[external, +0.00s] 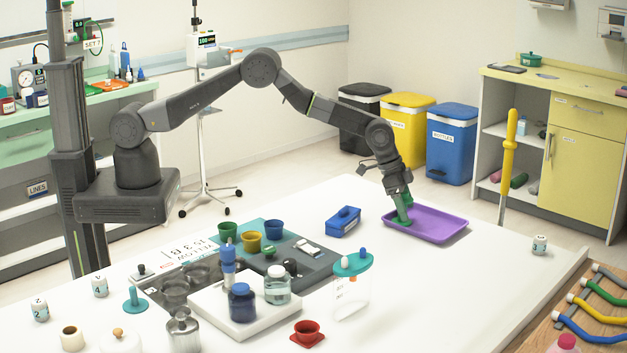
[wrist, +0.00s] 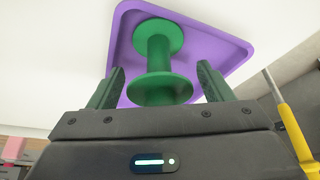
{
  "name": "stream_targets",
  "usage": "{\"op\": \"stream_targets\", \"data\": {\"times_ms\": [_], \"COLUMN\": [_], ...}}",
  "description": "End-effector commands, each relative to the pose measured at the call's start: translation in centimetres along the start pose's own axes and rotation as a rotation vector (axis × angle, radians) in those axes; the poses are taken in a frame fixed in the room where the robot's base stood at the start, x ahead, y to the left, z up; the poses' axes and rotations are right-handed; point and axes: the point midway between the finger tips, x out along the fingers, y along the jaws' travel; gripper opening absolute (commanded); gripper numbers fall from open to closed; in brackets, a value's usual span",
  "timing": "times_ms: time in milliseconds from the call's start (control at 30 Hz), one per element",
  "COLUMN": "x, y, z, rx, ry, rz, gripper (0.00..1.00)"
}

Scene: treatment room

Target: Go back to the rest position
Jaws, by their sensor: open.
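My gripper (external: 401,205) is low over the purple tray (external: 447,225) at the far right part of the white table, with the arm stretched out. In the wrist view the jaws (wrist: 160,80) stand open, one green-faced finger on each side of a green spool-shaped object (wrist: 161,86). The spool has a round flange at each end and a narrower middle. It shows against the purple tray (wrist: 215,50), with a gap to each finger. In the external view the gripper largely hides the spool, and I cannot tell it from the fingers.
A blue box (external: 343,222) lies left of the tray. A clear container with a teal lid (external: 353,264) stands nearer the camera. A yellow pole (external: 509,150) rises right of the tray. Cups and jars crowd the table's left and middle. Bins (external: 452,145) stand behind.

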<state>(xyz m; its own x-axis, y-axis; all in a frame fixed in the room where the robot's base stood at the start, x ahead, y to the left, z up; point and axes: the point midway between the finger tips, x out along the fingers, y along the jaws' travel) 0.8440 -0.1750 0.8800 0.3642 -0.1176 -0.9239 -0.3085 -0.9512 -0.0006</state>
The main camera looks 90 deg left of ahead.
Motion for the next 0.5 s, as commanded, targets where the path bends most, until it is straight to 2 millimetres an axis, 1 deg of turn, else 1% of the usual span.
{"op": "stream_targets", "data": {"times_ms": [167, 267, 500], "x": [-1.3, -2.6, -6.3], "y": [0.0, 0.0, 0.0], "z": [-0.1, 0.0, 0.0], "rx": [0.000, 0.000, 0.000], "ry": [0.001, 0.001, 0.002], "rz": [0.000, 0.000, -0.001], "gripper": [0.73, 0.73, 0.73]}}
